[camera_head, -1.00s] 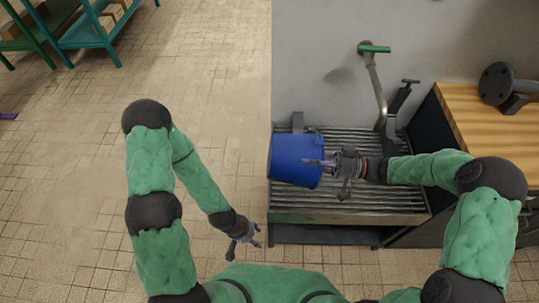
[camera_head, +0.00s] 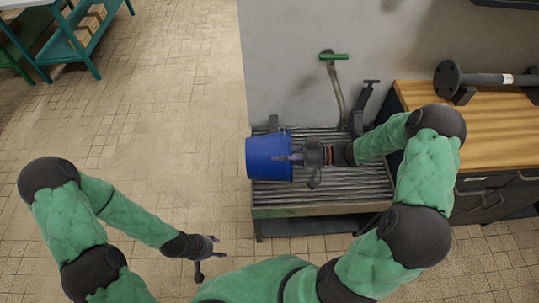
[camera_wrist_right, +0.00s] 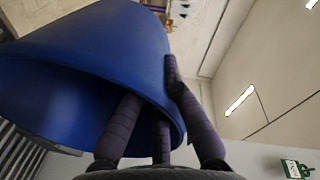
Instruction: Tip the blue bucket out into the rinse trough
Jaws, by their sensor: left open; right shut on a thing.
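The blue bucket (camera_head: 268,158) lies on its side over the left part of the rinse trough (camera_head: 345,192), a grey ribbed metal basin against the wall. Its mouth faces right, toward my right gripper (camera_head: 292,157), which is shut on its rim. In the right wrist view the bucket (camera_wrist_right: 110,45) fills the upper left, with fingers on both sides of the rim. I cannot tell whether the bucket touches the trough or what is inside it. My left gripper (camera_head: 215,246) is open and empty, over the floor left of the trough.
A tap with a green handle (camera_head: 333,57) stands on the wall behind the trough. A wooden worktop (camera_head: 490,115) with a dark pipe fitting (camera_head: 450,80) is at the right. A teal shelf (camera_head: 75,45) with boxes is at the far left. The floor on the left is clear.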

